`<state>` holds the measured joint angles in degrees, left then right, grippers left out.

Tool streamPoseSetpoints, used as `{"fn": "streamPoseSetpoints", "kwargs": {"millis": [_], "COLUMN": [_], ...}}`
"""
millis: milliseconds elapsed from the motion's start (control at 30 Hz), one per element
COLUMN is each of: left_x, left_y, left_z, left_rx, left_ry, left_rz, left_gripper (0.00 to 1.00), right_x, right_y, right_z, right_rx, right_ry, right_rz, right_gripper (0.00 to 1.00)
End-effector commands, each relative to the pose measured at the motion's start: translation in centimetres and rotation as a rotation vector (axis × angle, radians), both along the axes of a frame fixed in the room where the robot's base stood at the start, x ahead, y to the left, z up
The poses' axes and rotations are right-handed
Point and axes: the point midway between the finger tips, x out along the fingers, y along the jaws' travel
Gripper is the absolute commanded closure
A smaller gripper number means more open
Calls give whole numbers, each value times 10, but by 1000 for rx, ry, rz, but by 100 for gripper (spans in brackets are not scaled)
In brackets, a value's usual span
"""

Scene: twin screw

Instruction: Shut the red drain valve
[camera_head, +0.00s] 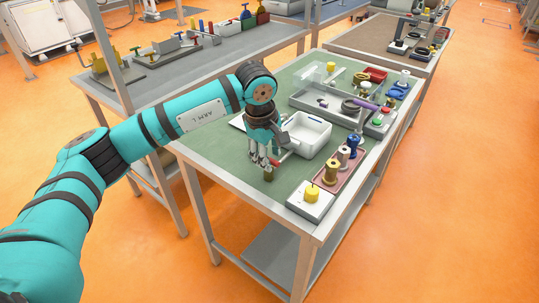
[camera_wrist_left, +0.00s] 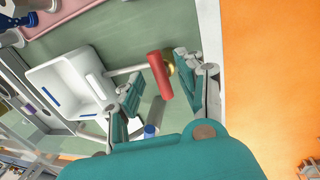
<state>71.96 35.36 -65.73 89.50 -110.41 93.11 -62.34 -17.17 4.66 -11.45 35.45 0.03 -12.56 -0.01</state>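The red drain valve has a red lever handle (camera_head: 283,160) and a brass body (camera_head: 268,174) near the front-left edge of the green-topped bench. In the left wrist view the red handle (camera_wrist_left: 160,76) lies between the two fingers, with part of the brass body (camera_wrist_left: 169,63) behind it. My left gripper (camera_head: 262,162) points down at the valve; in the left wrist view its fingers (camera_wrist_left: 158,72) are spread apart on either side of the handle. Contact with the handle cannot be made out. My right gripper is in neither view.
A white bin (camera_head: 307,135) stands right beside the valve. A red tray (camera_head: 343,172) with several spools and a white block with a yellow knob (camera_head: 312,192) line the bench's right side. A grey tray (camera_head: 326,103) lies behind. Bare green bench top (camera_head: 222,142) is to the left.

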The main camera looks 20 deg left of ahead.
Motion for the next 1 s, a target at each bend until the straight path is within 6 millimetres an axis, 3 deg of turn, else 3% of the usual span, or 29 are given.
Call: {"fn": "streamPoseSetpoints", "kwargs": {"millis": [500,700,1000], "left_x": [-17,-20,-21], "left_y": [7,8,8], "left_z": [96,111,113], "left_rx": [0,0,0], "left_ry": [-4,-1,-1], "left_rz": [-1,-1,-1], "left_gripper": [62,62,62], "right_x": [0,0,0], "right_y": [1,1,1], "right_z": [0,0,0], "right_rx": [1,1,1], "right_ry": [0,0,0], "right_rz": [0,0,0], "right_gripper": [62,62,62]}}
